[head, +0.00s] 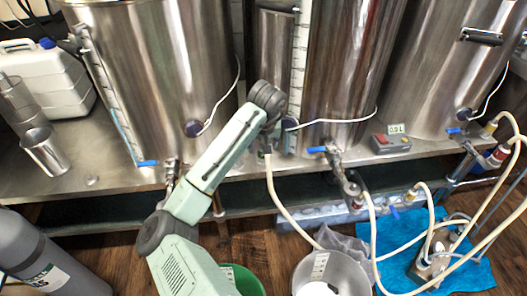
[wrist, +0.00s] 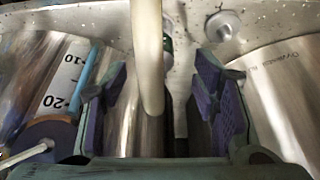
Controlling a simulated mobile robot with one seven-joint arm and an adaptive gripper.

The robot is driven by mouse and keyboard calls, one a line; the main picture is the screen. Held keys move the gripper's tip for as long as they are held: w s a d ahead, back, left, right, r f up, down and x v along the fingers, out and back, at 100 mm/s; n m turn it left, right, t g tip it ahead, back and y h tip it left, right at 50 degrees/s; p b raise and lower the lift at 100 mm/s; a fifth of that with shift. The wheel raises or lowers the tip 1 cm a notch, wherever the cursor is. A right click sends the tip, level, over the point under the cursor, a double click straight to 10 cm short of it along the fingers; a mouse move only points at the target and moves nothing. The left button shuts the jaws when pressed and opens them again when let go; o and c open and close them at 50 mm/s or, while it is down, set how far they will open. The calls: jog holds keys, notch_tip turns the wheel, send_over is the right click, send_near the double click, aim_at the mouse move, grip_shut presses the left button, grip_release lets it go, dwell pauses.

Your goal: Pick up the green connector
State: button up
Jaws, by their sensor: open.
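My gripper (head: 273,132) is at the narrow middle steel vessel, just above the top end of a pale hose (head: 272,180). In the wrist view my gripper (wrist: 160,88) is open, with a purple-padded finger on each side. The pale hose (wrist: 148,55) runs down through the gap between the fingers, and neither finger visibly touches it. A small dark green piece (wrist: 168,27), perhaps the green connector, shows just right of the hose, beyond the fingertips. The hose hides part of it. In the head view my gripper covers that spot, and I cannot make out the connector.
Large steel vessels (head: 160,70) stand close on both sides of my gripper, on a steel bench (head: 110,180). Valves with blue handles (head: 317,149) stick out in front. A white bucket (head: 350,262) and a green bucket (head: 243,279) stand on the floor. Several hoses hang at the right.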

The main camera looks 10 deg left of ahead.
jog(key=shift+p+x, duration=0.45)
jog(key=shift+x, duration=2.35)
jog(key=shift+d, duration=0.2)
jog(key=shift+c, duration=0.3)
grip_shut()
jog(key=shift+r, duration=0.1)
notch_tip(320, 180, up, 3)
jog(key=shift+r+b, duration=0.15)
jog(key=shift+b, duration=0.2)
jog(key=s+d+r, duration=0.1)
jog(key=s+d, duration=1)
jog(key=shift+s+r+b, duration=0.3)
jog(key=shift+r, duration=0.1)
